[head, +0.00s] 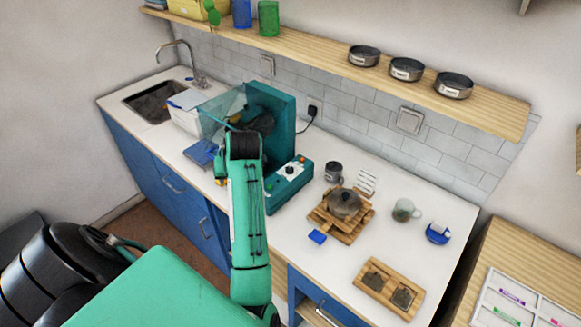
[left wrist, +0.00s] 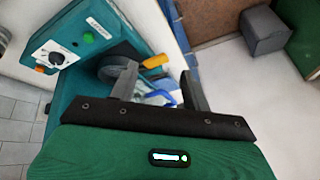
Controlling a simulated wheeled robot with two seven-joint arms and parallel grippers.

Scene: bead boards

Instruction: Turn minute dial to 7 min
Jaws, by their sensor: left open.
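The teal machine (head: 270,115) stands on the white counter, with a control panel at its front right. The minute dial (head: 290,170) is a black knob on a white plate; in the left wrist view the dial (left wrist: 57,58) shows at the upper left. Its setting is too small to read. A green button (left wrist: 88,37) and an orange light (left wrist: 39,69) sit beside it. My left gripper (left wrist: 160,88) is open, with its fingers apart from the dial, which lies left of them in that view. In the head view my arm hides the fingers. My right gripper is not in view.
A wooden stand with a glass pot (head: 344,204), a mug (head: 333,172), a glass cup (head: 404,211) and a wooden tray (head: 388,288) stand right of the machine. The sink (head: 158,100) is at the left. A clear cover (head: 222,110) juts from the machine.

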